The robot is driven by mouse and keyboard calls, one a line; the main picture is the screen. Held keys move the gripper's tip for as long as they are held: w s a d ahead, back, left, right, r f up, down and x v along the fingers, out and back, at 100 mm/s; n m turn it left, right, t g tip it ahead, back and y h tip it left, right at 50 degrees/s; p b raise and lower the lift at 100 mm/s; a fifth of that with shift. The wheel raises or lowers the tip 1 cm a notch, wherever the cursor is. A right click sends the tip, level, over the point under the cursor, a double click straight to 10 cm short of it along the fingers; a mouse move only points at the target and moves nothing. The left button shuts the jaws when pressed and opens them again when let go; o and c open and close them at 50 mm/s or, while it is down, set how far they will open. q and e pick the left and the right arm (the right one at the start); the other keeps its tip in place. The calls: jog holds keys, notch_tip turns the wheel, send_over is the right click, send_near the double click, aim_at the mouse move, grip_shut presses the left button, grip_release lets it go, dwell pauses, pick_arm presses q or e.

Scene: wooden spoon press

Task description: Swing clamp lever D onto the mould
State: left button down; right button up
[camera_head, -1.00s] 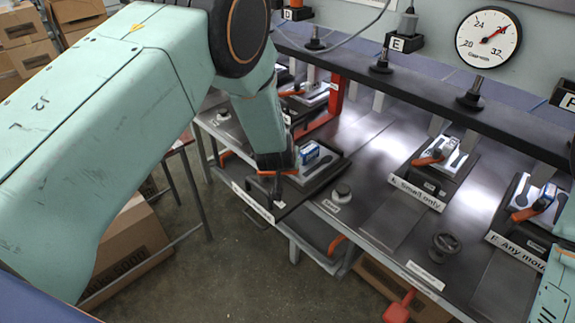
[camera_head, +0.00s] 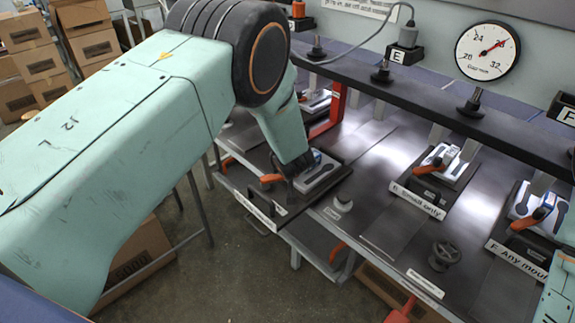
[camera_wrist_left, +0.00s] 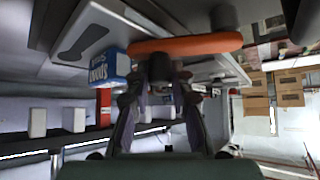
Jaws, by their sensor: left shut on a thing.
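The mould (camera_head: 322,175) at the left station is a grey block with a dark spoon shape, and it also shows in the wrist view (camera_wrist_left: 80,35). A small blue-and-white block (camera_head: 317,157) marked for small spoons sits on it, seen also in the wrist view (camera_wrist_left: 108,66). Clamp lever D, an orange handle (camera_wrist_left: 205,43), lies across between my left gripper's fingers and the mould. In the head view its orange end (camera_head: 270,178) shows left of my left gripper (camera_head: 292,178). My left gripper (camera_wrist_left: 163,78) is shut on the lever. My right gripper is out of view.
Stations E (camera_head: 432,172) and F (camera_head: 528,220) carry similar moulds with orange levers to the right. A dark beam (camera_head: 410,92) with black knobs runs behind them. A dark round knob (camera_head: 444,252) stands on the front bench. Cardboard boxes (camera_head: 95,45) are stacked at the left.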

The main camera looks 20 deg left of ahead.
pick_arm(q)
jog(key=shift+r, duration=0.15)
jog(key=c, duration=1.1)
grip_release()
jog(key=shift+c, duration=0.2)
jog(key=shift+s, duration=0.1)
